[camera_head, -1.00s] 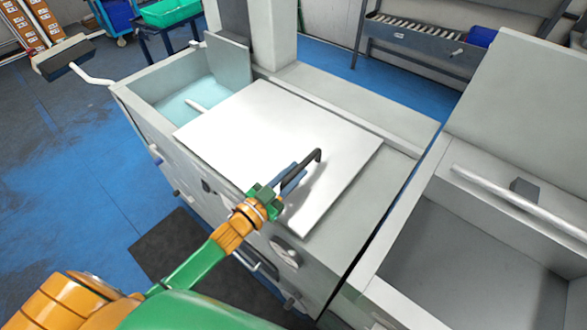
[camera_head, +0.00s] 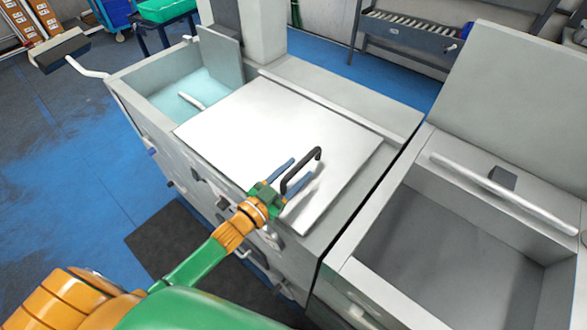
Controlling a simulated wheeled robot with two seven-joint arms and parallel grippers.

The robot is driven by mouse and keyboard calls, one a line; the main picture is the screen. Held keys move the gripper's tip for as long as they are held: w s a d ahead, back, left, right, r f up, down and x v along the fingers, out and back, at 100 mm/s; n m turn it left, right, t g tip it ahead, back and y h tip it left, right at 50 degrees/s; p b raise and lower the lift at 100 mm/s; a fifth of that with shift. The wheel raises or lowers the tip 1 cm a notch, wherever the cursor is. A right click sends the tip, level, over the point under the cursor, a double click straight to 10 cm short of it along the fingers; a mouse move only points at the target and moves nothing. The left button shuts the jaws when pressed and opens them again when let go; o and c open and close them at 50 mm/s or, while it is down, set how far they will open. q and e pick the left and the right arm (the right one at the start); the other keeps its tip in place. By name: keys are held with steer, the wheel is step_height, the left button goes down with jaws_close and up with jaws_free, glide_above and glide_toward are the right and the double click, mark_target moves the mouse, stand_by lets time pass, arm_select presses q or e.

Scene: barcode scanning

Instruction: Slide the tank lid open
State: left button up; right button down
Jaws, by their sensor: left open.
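The tank lid (camera_head: 255,125) is a flat white panel lying on top of the grey tank. It covers the middle and right of the tank top, and the left part of the tank is uncovered, showing pale blue liquid (camera_head: 190,97). A black bar handle (camera_head: 303,168) stands up near the lid's right front. My left gripper (camera_head: 291,178) is over the front of the lid at the handle. Its two blue fingers are apart, one on each side of the handle in this view. Whether they touch it cannot be told. My right gripper is not in view.
A second grey basin (camera_head: 440,250) with a white bar (camera_head: 505,193) and a raised panel stands close on the right. A grey upright plate (camera_head: 220,55) stands at the tank's back left. A dark mat (camera_head: 180,240) lies on the blue floor.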

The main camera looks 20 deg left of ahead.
mark_target(283, 185)
arm_select(q)
steer(key=v, duration=0.7)
steer(key=shift+s+r+b, duration=0.1)
steer(key=shift+r+b, duration=0.05)
steer(key=shift+b, duration=0.2)
steer(key=shift+d, duration=0.1)
